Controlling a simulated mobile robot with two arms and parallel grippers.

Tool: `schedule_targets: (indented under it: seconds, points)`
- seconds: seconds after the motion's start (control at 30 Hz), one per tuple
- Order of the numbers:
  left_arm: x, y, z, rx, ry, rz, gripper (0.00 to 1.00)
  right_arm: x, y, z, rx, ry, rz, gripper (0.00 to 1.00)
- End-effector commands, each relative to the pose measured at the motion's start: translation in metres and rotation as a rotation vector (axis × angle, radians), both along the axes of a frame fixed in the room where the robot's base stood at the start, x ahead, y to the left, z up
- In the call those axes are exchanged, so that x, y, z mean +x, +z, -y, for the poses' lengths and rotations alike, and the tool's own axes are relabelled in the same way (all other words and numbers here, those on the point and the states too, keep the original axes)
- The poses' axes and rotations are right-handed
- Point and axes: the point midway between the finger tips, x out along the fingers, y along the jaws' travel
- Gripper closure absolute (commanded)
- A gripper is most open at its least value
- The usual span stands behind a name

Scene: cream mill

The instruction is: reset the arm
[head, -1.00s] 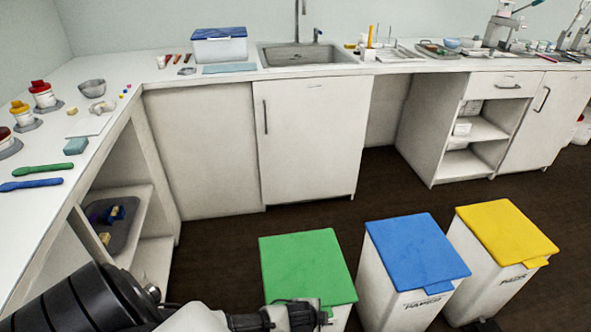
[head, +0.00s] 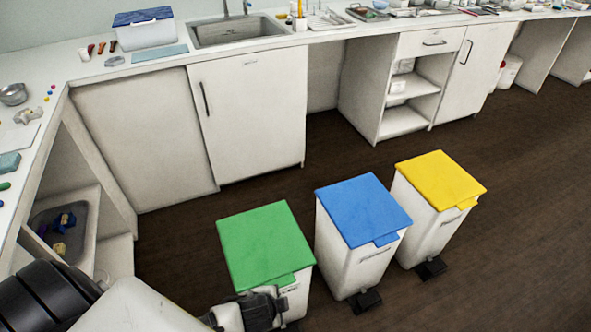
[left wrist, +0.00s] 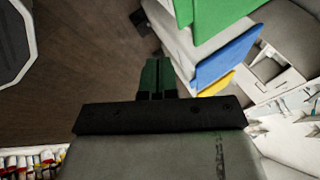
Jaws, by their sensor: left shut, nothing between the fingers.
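My left arm comes in at the bottom left of the head view. Its gripper (head: 280,308) is low in the picture, in front of the white body of the green-lidded bin; I cannot tell whether it touches the bin. In the left wrist view the two dark green fingers (left wrist: 157,78) are together, with nothing between them. My right gripper is in neither view.
Bins with green (head: 265,243), blue (head: 362,208) and yellow (head: 440,180) lids stand in a row on the dark floor (head: 480,270). White counters (head: 150,70) run along the left and back, with a sink (head: 238,32). The floor right of the bins is clear.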

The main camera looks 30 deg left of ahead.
Motion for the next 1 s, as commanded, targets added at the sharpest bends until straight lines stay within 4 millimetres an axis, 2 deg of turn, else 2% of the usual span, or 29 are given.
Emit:
schedule_targets:
  seconds: [0.17, 0.27, 0.37, 0.43, 0.57, 0.6, 0.7, 0.83, 0.9, 1.0]
  points:
    - [-0.001, 0.0, 0.0, 0.0, 0.003, -0.001, 1.0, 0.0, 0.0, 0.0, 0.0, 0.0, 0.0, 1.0]
    - [-0.004, -0.013, -0.004, -0.01, 0.027, -0.018, 1.0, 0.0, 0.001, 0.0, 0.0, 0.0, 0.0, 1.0]
    - [-0.016, -0.045, -0.015, -0.039, 0.096, -0.062, 1.0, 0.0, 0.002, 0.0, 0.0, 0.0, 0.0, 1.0]
    - [-0.033, -0.079, -0.024, -0.072, 0.171, -0.107, 1.0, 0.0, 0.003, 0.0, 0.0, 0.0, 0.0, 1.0]
    - [-0.09, -0.145, -0.036, -0.149, 0.341, -0.208, 1.0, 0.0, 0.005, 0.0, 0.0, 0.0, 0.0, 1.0]
    - [-0.112, -0.162, -0.037, -0.173, 0.393, -0.24, 1.0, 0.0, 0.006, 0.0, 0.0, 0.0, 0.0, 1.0]
    - [-0.171, -0.198, -0.031, -0.225, 0.518, -0.314, 1.0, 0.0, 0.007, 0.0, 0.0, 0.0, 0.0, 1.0]
    - [-0.232, -0.222, -0.019, -0.269, 0.634, -0.382, 1.0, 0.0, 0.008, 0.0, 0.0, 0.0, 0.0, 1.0]
    - [-0.254, -0.228, -0.013, -0.282, 0.673, -0.406, 1.0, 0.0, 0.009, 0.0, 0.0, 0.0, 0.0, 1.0]
    - [-0.271, -0.232, -0.008, -0.293, 0.703, -0.424, 1.0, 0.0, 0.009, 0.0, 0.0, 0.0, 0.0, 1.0]
